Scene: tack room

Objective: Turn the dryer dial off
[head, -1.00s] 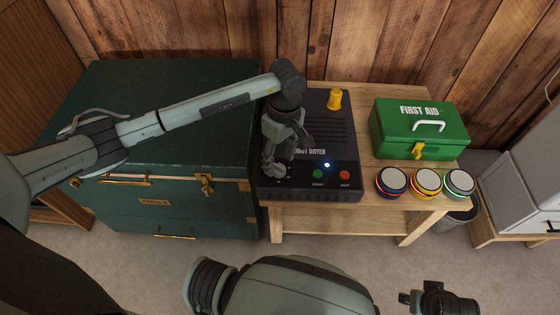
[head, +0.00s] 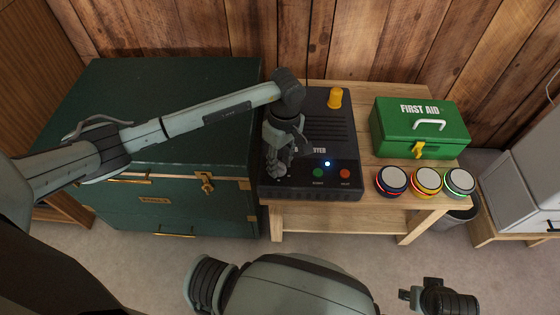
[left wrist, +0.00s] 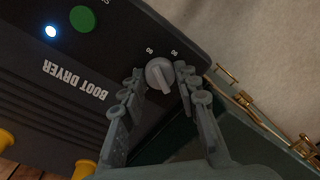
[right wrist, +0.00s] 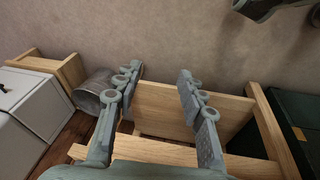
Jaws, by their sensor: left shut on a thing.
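The black boot dryer (head: 330,130) stands on the wooden bench and shows its lettering upside down in the left wrist view (left wrist: 60,110). Its grey dial (left wrist: 160,75) has a raised ridge and small number marks beside it. My left gripper (left wrist: 160,74) is shut on the dial, one finger on each side. In the head view the same gripper (head: 277,174) covers the dial at the dryer's front left corner. A blue-white light (head: 327,163) on the dryer is lit. My right gripper (right wrist: 160,80) is open and empty, away from the dryer.
Green (head: 318,173) and red (head: 345,174) buttons sit right of the dial; a yellow knob (head: 335,98) is at the back. A green trunk (head: 170,90) stands close left. A metal bucket (right wrist: 95,88) is on the floor.

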